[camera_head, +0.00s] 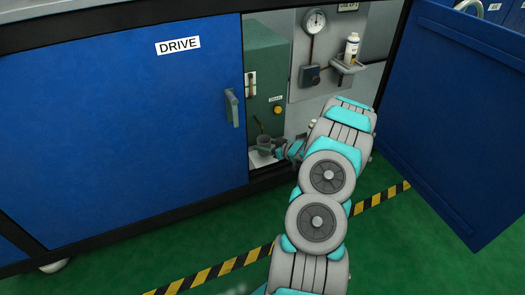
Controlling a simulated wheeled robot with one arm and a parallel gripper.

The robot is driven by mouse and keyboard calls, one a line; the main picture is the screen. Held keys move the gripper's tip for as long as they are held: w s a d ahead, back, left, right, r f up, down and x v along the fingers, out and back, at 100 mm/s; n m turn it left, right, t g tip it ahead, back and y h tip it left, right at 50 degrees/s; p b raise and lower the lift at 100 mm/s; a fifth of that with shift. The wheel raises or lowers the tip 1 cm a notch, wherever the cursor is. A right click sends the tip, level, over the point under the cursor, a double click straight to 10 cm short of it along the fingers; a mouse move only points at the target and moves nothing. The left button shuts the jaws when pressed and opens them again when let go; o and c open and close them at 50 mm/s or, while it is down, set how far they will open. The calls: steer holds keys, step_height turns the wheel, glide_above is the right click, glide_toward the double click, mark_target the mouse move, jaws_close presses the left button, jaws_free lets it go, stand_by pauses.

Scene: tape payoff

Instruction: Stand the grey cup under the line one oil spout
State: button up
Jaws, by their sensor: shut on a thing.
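The grey cup (264,143) is inside the open cabinet bay, upright or nearly so, at the foot of a green box. My gripper (276,149) reaches in from the right and is shut on the cup. A thin dark spout (258,124) comes down just above the cup's mouth. I cannot read any line number on it. Whether the cup's base touches the pale surface (258,159) beneath it is too small to tell.
A green box (265,80) with a sight gauge (251,83) stands in the bay. A pressure gauge (316,21) and a white bottle on a small shelf (347,66) are behind. A blue door marked DRIVE (120,120) is at left; an open blue door (455,110) is at right.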

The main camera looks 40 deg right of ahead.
steer(key=shift+w+d, duration=0.1)
steer(key=shift+w, duration=0.45)
steer(key=shift+w+f+b, duration=0.15)
steer(key=shift+f+b, duration=0.3)
steer(key=shift+f, duration=1.35)
steer(key=shift+f, duration=0.15)
steer(key=o, duration=1.4)
steer(key=shift+c, duration=0.2)
steer(key=shift+s+d+r, duration=0.1)
steer(key=shift+s+r, duration=0.15)
steer(key=shift+r, duration=0.05)
steer(key=p+v, duration=0.1)
steer(key=v, duration=1)
steer(key=shift+s+p, duration=0.25)
steer(key=shift+p, duration=0.05)
